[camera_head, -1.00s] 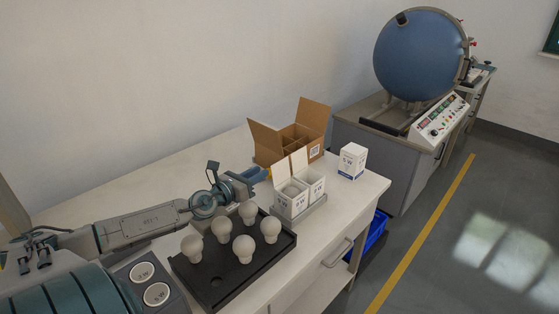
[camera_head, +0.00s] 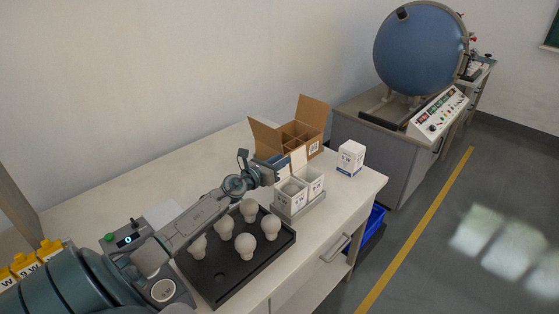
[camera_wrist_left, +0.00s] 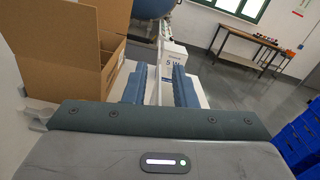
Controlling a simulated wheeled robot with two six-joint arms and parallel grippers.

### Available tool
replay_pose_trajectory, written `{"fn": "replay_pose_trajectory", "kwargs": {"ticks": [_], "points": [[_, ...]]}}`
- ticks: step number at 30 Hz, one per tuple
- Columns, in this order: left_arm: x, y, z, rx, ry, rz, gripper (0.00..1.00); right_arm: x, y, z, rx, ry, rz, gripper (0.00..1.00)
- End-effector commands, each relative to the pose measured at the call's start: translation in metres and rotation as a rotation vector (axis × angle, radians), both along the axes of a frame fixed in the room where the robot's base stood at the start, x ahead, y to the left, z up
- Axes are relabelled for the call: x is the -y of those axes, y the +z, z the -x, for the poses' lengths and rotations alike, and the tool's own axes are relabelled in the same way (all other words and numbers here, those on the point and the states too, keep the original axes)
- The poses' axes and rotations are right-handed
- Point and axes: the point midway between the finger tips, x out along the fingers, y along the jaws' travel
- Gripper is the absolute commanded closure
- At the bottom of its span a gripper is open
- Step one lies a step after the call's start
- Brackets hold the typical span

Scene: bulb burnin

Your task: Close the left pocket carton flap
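Two small white cartons sit side by side in a grey holder (camera_head: 303,211) near the table's right end. The left pocket carton (camera_head: 290,201) has its top open, with its flap standing up at the back, partly hidden by my gripper. The right carton (camera_head: 314,186) also has its flap (camera_head: 299,158) raised. My left gripper (camera_head: 276,170) is just behind and left of the left carton, level with its raised flap. In the left wrist view its two blue fingers (camera_wrist_left: 159,88) are apart, with a thin pale upright edge between them. Contact cannot be told. My right gripper is out of view.
A brown open box (camera_head: 297,134) with dividers stands close behind the gripper. A closed white carton (camera_head: 350,158) stands to the right. A black tray (camera_head: 222,283) with several white bulbs lies in front. The table strip behind the tray is mostly clear.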

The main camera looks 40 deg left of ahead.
Motion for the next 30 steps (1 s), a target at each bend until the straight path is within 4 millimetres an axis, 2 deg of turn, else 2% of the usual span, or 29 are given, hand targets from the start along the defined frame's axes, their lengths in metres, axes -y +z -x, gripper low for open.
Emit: {"fn": "replay_pose_trajectory", "kwargs": {"ticks": [7,11,30], "points": [[-0.0001,-0.0003,-0.0004,-0.001,0.000,0.000,0.75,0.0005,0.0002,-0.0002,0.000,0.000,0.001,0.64],[-0.0001,-0.0002,-0.0003,0.000,0.000,0.000,1.00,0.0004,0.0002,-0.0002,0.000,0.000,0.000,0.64],[-0.0002,-0.0002,-0.0001,0.000,0.000,0.000,1.00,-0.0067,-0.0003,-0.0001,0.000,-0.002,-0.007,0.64]]}}
